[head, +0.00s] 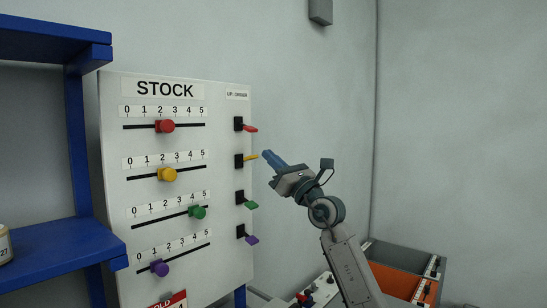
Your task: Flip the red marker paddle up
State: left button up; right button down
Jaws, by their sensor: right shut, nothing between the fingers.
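The red marker paddle (249,129) sticks out from its black mount at the top right of the white STOCK board (228,200). It points right and slightly down. The yellow paddle (250,157), green paddle (251,205) and purple paddle (252,240) sit below it in a column. My right gripper (267,155) is shut and empty, its blue fingers pointing up and left. In the picture its tips are just right of the yellow paddle and below the red one. I cannot tell the depth gap. My left gripper is not in view.
Red (166,126), yellow (167,174), green (198,212) and purple (160,268) slider knobs sit on the board. A blue shelf (70,250) stands left. A grey-and-orange bin (400,283) is at lower right.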

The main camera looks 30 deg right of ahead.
aim_at(247, 127)
jog(key=p+x, duration=0.2)
jog(key=x, duration=0.4)
jog(key=shift+w+a+r, duration=0.2)
jog(key=shift+w+r, duration=0.05)
jog(key=shift+d, duration=0.1)
